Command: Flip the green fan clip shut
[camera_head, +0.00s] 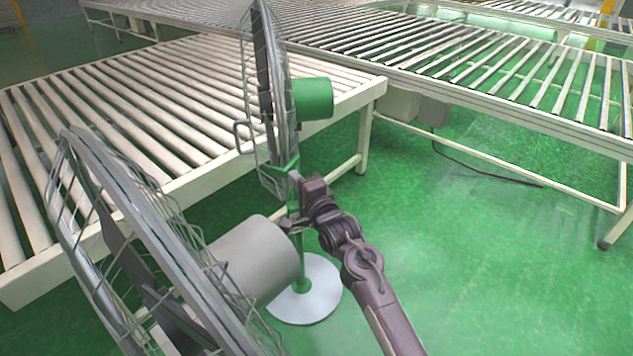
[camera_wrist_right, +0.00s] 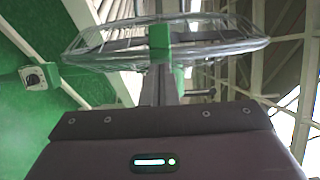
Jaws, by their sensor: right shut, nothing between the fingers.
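The green fan stands upright, with its cage (camera_head: 252,90) seen nearly edge-on and its green motor housing (camera_head: 313,98) on the right side. A green clip (camera_head: 283,168) sits at the bottom of the cage rim; I cannot tell whether it is open or shut. In the right wrist view, a green clip piece (camera_wrist_right: 159,42) crosses the cage rim (camera_wrist_right: 225,47). My right gripper (camera_head: 294,178) is shut and empty, close beside the clip; contact cannot be made out. My left gripper is not in view.
A grey fan with a grey motor (camera_head: 257,262) stands close in the left foreground. The green fan's round white base (camera_head: 305,292) rests on the green floor. A roller conveyor (camera_head: 130,110) lies behind, with another (camera_head: 480,70) to the right.

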